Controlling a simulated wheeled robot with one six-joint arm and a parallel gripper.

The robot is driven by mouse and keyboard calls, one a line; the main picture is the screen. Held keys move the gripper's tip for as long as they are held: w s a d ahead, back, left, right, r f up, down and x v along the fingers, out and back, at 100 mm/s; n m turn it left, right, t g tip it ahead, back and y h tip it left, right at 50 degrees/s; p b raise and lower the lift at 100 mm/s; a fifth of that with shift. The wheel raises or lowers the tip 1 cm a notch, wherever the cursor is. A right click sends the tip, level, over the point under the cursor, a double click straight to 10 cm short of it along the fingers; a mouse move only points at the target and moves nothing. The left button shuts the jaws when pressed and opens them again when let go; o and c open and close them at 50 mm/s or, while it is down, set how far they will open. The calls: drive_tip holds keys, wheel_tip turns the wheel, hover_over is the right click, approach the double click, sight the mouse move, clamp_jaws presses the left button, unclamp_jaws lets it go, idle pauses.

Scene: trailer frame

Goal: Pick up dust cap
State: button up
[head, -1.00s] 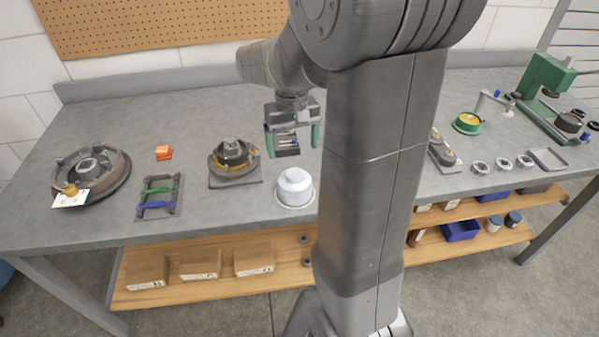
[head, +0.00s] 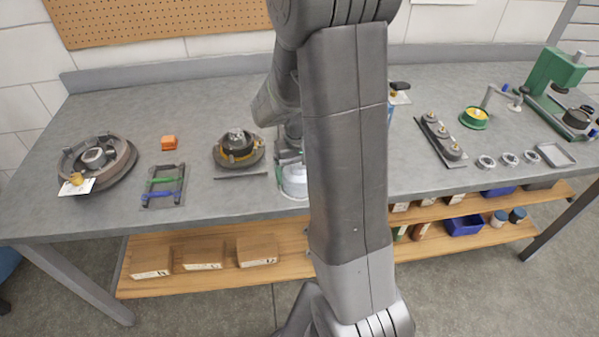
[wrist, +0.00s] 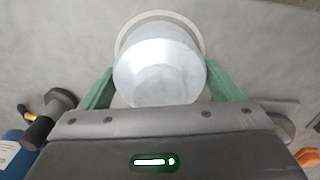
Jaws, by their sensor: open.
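The dust cap, a pale grey-white domed piece, stands on a light round ring on the bench. In the head view the dust cap (head: 293,181) is partly hidden behind my arm. In the wrist view the dust cap (wrist: 158,75) fills the space between the green fingers of my gripper (wrist: 159,84). The fingers are open, one on each side of it; whether they touch it cannot be told. In the head view my gripper (head: 287,155) is mostly hidden by the arm and sits right at the cap.
A hub assembly (head: 238,147) on a plate stands just left of the cap. A tray of round parts (head: 439,139) lies to the right.

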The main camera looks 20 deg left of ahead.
drive_tip(key=c, duration=0.6)
drive_tip(key=shift+r, duration=0.15)
